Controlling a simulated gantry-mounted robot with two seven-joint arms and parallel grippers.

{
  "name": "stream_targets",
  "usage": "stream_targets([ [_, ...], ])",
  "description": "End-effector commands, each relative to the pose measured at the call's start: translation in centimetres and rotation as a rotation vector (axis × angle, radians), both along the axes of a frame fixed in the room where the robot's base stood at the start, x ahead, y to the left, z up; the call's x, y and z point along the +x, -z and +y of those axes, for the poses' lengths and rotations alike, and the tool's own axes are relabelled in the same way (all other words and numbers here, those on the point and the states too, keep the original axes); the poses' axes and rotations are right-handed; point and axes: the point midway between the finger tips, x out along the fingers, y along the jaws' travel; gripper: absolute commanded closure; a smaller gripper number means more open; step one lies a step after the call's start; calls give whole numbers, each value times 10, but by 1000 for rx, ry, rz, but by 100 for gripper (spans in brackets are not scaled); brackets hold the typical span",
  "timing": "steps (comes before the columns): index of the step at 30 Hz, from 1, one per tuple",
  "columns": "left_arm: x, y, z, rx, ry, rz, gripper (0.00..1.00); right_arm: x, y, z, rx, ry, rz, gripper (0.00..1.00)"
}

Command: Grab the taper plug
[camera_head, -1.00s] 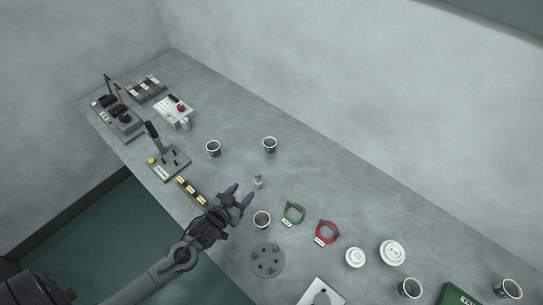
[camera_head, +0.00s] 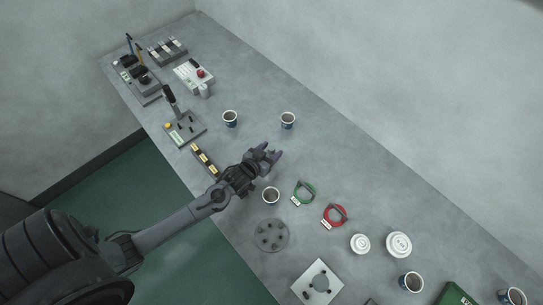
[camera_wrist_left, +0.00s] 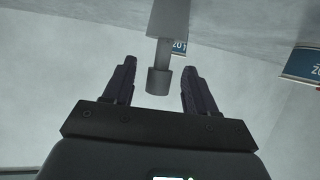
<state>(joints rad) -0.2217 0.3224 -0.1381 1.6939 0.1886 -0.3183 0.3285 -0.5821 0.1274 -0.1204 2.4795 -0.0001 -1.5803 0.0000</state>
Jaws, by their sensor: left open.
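The taper plug (camera_wrist_left: 168,20) is a small grey stepped piece, wide at the top of the left wrist view, with a narrow neck and a short dark cylinder below. My left gripper (camera_wrist_left: 159,66) is open, with one finger on each side of the plug's narrow part and visible gaps between. In the head view my left gripper (camera_head: 271,151) is over the middle of the table, and I cannot make out the plug there, as the gripper covers that spot. My right gripper is not in view.
A lever fixture (camera_head: 184,127) is at the left.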

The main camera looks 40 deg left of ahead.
Motion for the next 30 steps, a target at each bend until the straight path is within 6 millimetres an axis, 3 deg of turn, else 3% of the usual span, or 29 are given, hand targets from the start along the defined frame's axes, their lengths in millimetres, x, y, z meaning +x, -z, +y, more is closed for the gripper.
stream_targets([
  [6,22,10,2,0,0,-2,43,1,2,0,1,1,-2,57],
  [15,25,11,2,0,1,-1,43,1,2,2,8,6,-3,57],
  [26,25,11,2,0,1,-1,97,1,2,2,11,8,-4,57],
  [30,26,10,2,0,1,-2,100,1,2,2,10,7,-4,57],
])
